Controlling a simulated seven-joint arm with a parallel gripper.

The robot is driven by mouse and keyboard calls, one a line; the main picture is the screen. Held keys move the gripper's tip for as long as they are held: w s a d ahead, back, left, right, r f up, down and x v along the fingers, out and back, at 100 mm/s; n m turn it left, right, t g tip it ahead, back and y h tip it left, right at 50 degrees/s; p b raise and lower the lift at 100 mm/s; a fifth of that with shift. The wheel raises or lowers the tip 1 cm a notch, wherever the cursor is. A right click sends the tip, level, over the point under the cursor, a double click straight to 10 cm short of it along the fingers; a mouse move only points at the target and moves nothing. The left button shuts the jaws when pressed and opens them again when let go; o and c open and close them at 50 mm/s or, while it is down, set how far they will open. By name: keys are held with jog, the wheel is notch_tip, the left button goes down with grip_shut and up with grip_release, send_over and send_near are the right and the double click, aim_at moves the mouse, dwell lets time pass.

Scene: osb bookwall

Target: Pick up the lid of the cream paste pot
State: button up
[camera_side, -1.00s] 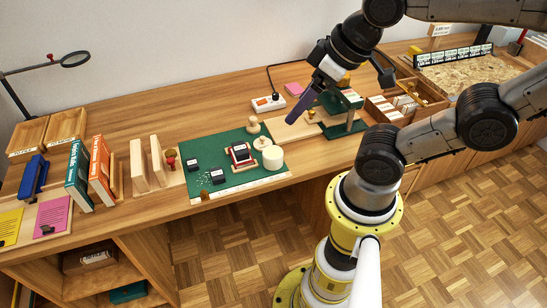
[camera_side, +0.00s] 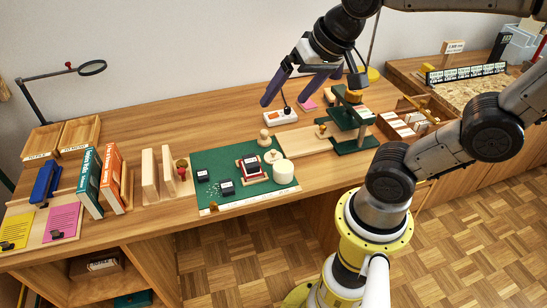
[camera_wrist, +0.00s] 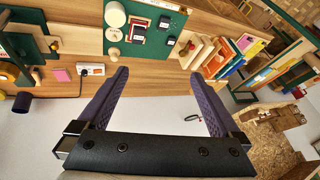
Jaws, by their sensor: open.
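The cream paste pot (camera_side: 283,173) is a short pale cylinder near the right front corner of the green mat (camera_side: 215,164). A small pale knobbed disc, apparently its lid (camera_side: 272,155), lies on the mat just behind and left of the pot. In the wrist view the pot (camera_wrist: 115,14) and the lid (camera_wrist: 113,35) are at the top, left of centre. My gripper (camera_side: 286,97) has two purple fingers spread wide with nothing between them. It hangs in the air above the back of the table, behind the mat. The wrist view shows the open fingers (camera_wrist: 158,76) too.
A turned wooden piece (camera_side: 265,138) stands close behind the lid. Dark stamps on a red-edged tray (camera_side: 251,168) are left of the lid. A green stand (camera_side: 350,125) rises to the right. A white power strip (camera_side: 281,117) lies behind the mat. Books (camera_side: 101,177) stand left.

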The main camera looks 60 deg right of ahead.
jog(key=w+d+f+m+g, duration=0.1)
jog(key=w+d+f+m, duration=0.15)
jog(key=w+m, duration=0.2)
jog(key=m+g, duration=0.5)
jog(key=m, duration=0.2)
send_over(273, 151)
notch_tip(273, 151, down, 16)
jog(key=f, duration=0.8)
jog(key=shift+s+d, duration=0.15)
jog(key=shift+s, duration=0.05)
jog(key=shift+w+f, duration=0.2)
jog(key=shift+f, duration=2.75)
jog(key=c, duration=1.2)
